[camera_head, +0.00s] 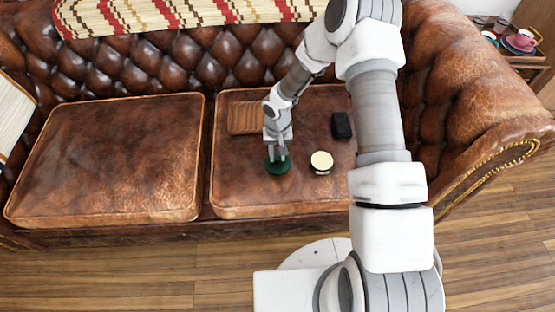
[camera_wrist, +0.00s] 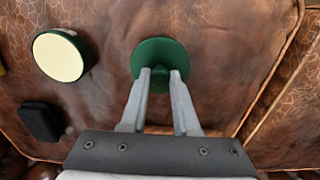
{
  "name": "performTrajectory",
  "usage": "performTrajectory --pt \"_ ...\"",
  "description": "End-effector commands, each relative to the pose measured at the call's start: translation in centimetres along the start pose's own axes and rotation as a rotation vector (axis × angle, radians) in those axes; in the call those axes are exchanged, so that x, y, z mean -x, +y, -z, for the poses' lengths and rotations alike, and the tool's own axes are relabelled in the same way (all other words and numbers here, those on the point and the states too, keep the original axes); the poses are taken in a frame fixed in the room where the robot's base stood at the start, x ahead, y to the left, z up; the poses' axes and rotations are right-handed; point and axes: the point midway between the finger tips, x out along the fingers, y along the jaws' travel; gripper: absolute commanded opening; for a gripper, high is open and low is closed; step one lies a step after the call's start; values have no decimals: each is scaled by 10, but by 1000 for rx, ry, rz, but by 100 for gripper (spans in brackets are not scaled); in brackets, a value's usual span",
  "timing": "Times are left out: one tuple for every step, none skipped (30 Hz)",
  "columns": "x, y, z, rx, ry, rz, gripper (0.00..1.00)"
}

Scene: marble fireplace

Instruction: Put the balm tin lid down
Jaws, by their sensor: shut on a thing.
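The balm tin lid (camera_head: 277,169) is a round green disc with a knob, at the right seat cushion's front half. It also shows in the wrist view (camera_wrist: 158,52). My gripper (camera_head: 278,156) points down, with its fingertips (camera_wrist: 160,76) closed on the knob. The lid is at or just above the leather; I cannot tell whether it touches. The open balm tin (camera_head: 321,163), green-sided with a cream top, stands on the cushion to the lid's right. In the wrist view the tin (camera_wrist: 58,57) is left of the lid, with a clear gap between them.
The right seat cushion (camera_head: 235,190) of the brown leather sofa bears everything. A brown slatted wooden block (camera_head: 243,117) lies behind the lid. A small black box (camera_head: 341,125) lies behind the tin, also in the wrist view (camera_wrist: 40,121). The left cushion (camera_head: 110,160) is bare.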

Motion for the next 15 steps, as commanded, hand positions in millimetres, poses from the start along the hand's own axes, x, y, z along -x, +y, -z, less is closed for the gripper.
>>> performTrajectory --pt "-13 0 -1 -1 -2 1 0" --pt "-17 0 -1 -1 -2 1 0" --pt "-20 0 -1 0 -2 1 0" --pt "-22 0 0 0 -1 1 0" --pt "-22 0 0 0 0 1 0" --pt "-21 0 0 0 1 1 0" --pt "-20 0 0 0 1 1 0" --pt "-20 0 0 0 1 1 0" --pt "-20 0 0 0 1 1 0" --pt "-20 0 0 0 1 1 0" --pt "-20 0 0 0 0 1 0" --pt "-21 0 0 0 0 1 0" --pt "-23 0 0 0 0 1 0" --pt "-24 0 0 0 0 1 0" --pt "-25 0 0 0 0 1 0"
